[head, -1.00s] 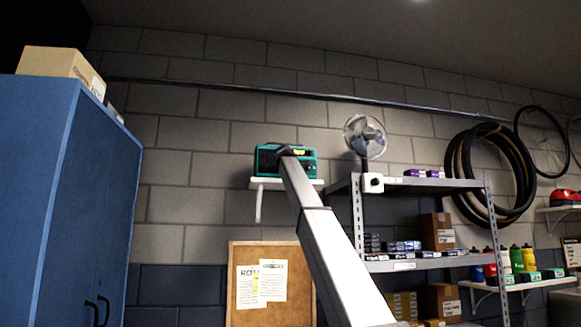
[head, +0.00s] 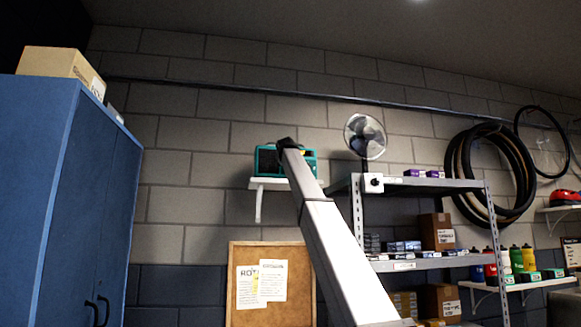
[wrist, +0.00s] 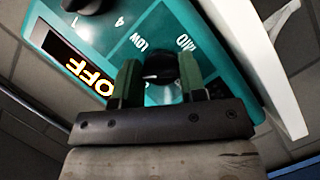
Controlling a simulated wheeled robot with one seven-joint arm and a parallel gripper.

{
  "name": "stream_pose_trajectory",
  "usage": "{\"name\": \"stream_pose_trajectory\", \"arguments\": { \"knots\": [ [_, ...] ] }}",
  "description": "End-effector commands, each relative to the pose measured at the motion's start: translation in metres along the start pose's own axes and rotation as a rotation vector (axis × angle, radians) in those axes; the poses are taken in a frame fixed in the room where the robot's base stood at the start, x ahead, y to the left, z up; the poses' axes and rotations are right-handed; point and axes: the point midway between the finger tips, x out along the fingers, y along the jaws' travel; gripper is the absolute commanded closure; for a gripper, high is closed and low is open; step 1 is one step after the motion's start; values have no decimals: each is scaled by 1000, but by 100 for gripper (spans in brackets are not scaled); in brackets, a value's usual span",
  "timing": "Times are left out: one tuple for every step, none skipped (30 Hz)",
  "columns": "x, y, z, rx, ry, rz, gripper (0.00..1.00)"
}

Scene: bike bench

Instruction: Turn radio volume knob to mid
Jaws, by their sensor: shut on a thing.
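The teal radio (head: 264,165) sits on a small white wall shelf, partly hidden behind my arm in the head view. In the wrist view its teal front (wrist: 219,48) fills much of the frame, tilted. My gripper (wrist: 160,78) has its two green fingers on either side of a black volume knob (wrist: 158,67) and is shut on it. Labels LOW and MID are printed beside this knob. The exact pointer direction is hard to tell. A lit display (wrist: 75,67) reads OFF. In the head view my gripper (head: 287,145) is at the radio's front.
A second black knob (wrist: 77,5) is at the wrist view's top edge. The white shelf (head: 268,184) is under the radio. A fan (head: 365,137) and metal shelving (head: 430,184) stand to the right. A blue cabinet (head: 60,190) is at left, a cork board (head: 240,310) below.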

Motion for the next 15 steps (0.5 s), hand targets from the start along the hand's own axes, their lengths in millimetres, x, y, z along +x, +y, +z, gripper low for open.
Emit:
{"name": "stream_pose_trajectory", "arguments": {
  "knots": [
    [0,0,0,42,-1,-19,85],
    [0,0,0,68,-1,-30,85],
    [0,0,0,104,-2,-44,85],
    [0,0,1,131,-1,-56,85],
    [0,1,1,156,-2,-66,85],
    [0,1,1,192,-1,-81,85],
    [0,1,1,218,-2,-91,85],
    [0,1,1,244,-2,-103,85],
    [0,1,1,279,-2,-117,85],
    [0,1,1,306,-1,-128,85],
    [0,1,1,332,-1,-139,85],
    [0,1,1,367,-1,-153,85],
    [0,1,1,394,-1,-165,85],
    [0,1,1,419,-2,-175,85],
    [0,1,1,455,-1,-190,85]
  ]
}}
